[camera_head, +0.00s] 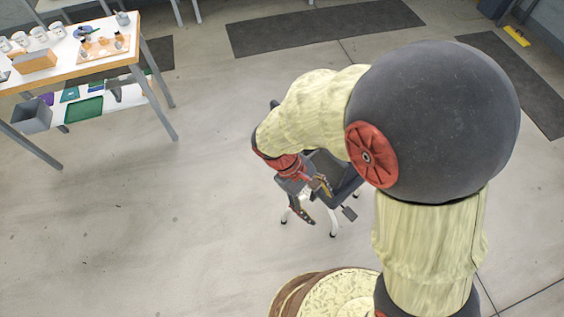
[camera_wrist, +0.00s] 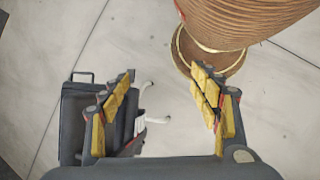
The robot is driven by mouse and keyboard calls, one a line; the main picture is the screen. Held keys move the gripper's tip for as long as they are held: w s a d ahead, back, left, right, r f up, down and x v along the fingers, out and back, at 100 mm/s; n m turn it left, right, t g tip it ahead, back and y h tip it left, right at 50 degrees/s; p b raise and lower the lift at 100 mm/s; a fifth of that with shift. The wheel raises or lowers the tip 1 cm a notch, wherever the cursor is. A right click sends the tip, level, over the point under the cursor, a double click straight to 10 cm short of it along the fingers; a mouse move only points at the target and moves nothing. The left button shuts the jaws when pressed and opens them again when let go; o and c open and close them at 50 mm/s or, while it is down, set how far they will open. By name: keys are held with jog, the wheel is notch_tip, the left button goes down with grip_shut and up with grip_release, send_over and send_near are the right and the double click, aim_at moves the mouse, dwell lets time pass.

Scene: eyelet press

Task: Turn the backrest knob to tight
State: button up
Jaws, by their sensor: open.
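A dark grey chair (camera_head: 341,174) with pale legs stands on the floor, partly hidden behind my arm and gripper. My gripper (camera_head: 316,204) is in front of the chair, pointing down. In the wrist view my gripper (camera_wrist: 164,78) has its two yellow-padded fingers spread wide, with nothing between them but floor and a pale chair leg. The chair (camera_wrist: 82,120) shows there at the left, partly behind the left finger. I cannot make out the backrest knob in either view. I cannot tell whether the gripper touches the chair.
A workbench (camera_head: 137,52) with cups and small parts stands at the upper left. Its lower shelf holds a grey bin (camera_head: 31,117) and a green tray (camera_head: 83,107). Dark mats (camera_head: 325,25) lie on the floor. The floor between bench and chair is clear.

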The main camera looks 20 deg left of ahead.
jog(key=w+a+f+n+t+h+p, duration=0.1)
jog(key=a+f+n+t+h+p, duration=0.15)
jog(key=a+f+n+t, duration=0.35)
jog(key=w+a+f+n+t+h+p, duration=0.1)
jog(key=w+a+f+n+t+h, duration=0.2)
jog(key=f+n, duration=0.6)
jog(key=w+a+r+n+t+y, duration=0.1)
jog(key=w+a+n+t+y, duration=0.25)
jog(key=w+a+t, duration=0.4)
jog(key=shift+h, duration=0.3)
jog(key=x, duration=0.5)
jog(key=shift+w+a+r, duration=0.1)
jog(key=shift+w+a, duration=0.15)
jog(key=shift+w, duration=0.25)
jog(key=shift+c, duration=0.9)
jog(key=c, duration=1)
